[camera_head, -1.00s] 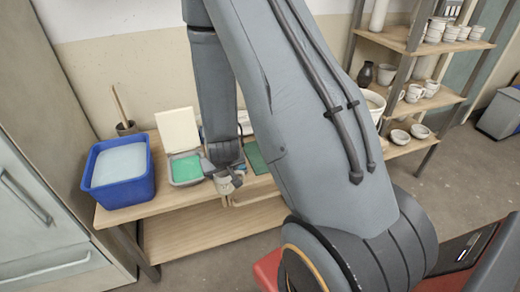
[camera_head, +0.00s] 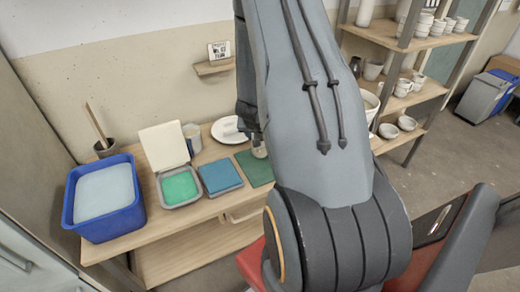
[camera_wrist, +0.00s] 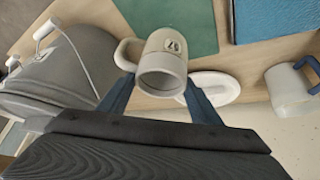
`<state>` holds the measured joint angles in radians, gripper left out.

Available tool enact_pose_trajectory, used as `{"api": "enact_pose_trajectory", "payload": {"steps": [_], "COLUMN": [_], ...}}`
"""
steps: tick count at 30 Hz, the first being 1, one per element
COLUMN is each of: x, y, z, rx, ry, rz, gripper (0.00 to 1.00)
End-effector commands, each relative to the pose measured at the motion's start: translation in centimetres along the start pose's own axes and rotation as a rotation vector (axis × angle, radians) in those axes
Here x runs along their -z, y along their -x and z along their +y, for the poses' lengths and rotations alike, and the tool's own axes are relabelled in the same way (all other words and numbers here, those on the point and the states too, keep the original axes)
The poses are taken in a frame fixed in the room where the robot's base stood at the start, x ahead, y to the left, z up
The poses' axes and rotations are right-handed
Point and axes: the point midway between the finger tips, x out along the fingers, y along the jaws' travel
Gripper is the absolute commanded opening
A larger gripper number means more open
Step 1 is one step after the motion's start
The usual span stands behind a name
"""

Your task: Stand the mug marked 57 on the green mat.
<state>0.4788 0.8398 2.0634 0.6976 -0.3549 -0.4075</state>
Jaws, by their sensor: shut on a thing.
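The mug (camera_wrist: 168,42) is pale grey-white with a dark mark that looks like 57, seen upside down in the wrist view. Its handle points left there, and its open mouth faces the camera. My gripper (camera_wrist: 160,83) is shut on it, one finger on each side. The green mat (camera_wrist: 180,18) lies flat beyond the mug in the wrist view. In the head view the mat (camera_head: 258,172) lies right of the blue mat, and the mug (camera_head: 260,153) shows at its back edge, partly hidden by my arm. I cannot tell whether the mug touches anything.
A blue mat (camera_head: 220,176) and a tray with a bright green pad (camera_head: 180,188) lie to the left. A white plate (camera_head: 228,130) and a pitcher (camera_head: 193,138) stand behind. A blue tub (camera_head: 104,198) fills the table's left end. Shelves with pottery (camera_head: 408,90) stand at right.

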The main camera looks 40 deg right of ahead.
Motion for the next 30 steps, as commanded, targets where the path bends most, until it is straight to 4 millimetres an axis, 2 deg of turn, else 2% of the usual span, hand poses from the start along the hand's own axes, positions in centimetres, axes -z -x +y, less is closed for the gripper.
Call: {"api": "enact_pose_trajectory", "payload": {"steps": [8, 15, 29, 30], "x": [-1.1, -2.6, -3.0, -3.1], "y": [-1.8, -4.2, -5.0, -5.0], "z": [-0.1, -0.1, -0.2, -0.2], "rx": [-0.001, -0.001, 0.0, 0.0], "ry": [0.0, -0.001, -0.003, -0.002], "rz": [0.0, 0.0, 0.001, 0.0], "gripper": [0.05, 0.05, 0.05, 0.6]}}
